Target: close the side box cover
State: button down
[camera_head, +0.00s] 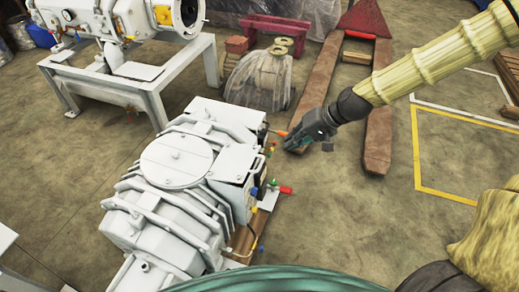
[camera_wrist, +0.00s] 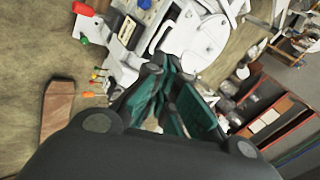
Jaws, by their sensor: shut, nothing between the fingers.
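The white vacuum pump (camera_head: 177,160) stands on the floor left of centre in the head view. Its side box (camera_head: 243,199) is on the pump's right side, with a flat white cover (camera_head: 232,161) and a loop handle at the right edge. I cannot tell how far the cover is open. My gripper (camera_head: 296,142) is to the right of and beyond the box, apart from it, with its fingers shut and empty. In the wrist view my gripper (camera_wrist: 163,92) has its dark green fingers together, and the pump (camera_wrist: 201,38) shows beyond them, partly hidden.
Red and yellow knobs, including a red handle (camera_head: 285,189), stick out at the box's right side. A rusty pallet jack (camera_head: 318,90) stands behind my gripper. Another machine on a grey frame (camera_head: 140,83) is at the back left. The floor (camera_head: 350,215) to the right is clear.

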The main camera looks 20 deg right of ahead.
notch_tip(320, 180, up, 2)
jog(key=w+n+g+h+p, duration=0.1)
jog(key=w+n+p, duration=0.1)
jog(key=n+p, duration=0.1)
jog(key=r+n+g+h+p, duration=0.2)
jog(key=n+g+h+p, duration=0.3)
jog(key=n+p, duration=0.75)
send_over(256, 156)
jog(key=s+a, duration=0.2)
jog(key=t+h, duration=0.1)
jog(key=shift+m, duration=0.45)
jog(key=shift+s+d+f+p, duration=0.2)
jog(key=shift+f+p, duration=0.3)
jog(key=shift+f, duration=1.85)
jog(key=shift+s+d+f+p, duration=0.2)
jog(key=shift+f+p, duration=0.3)
jog(key=shift+f, duration=1.85)
jog(key=shift+s+d+f+p, duration=0.2)
jog(key=shift+f+p, duration=0.3)
jog(key=shift+f, duration=1.85)
jog(key=shift+f, duration=0.1)
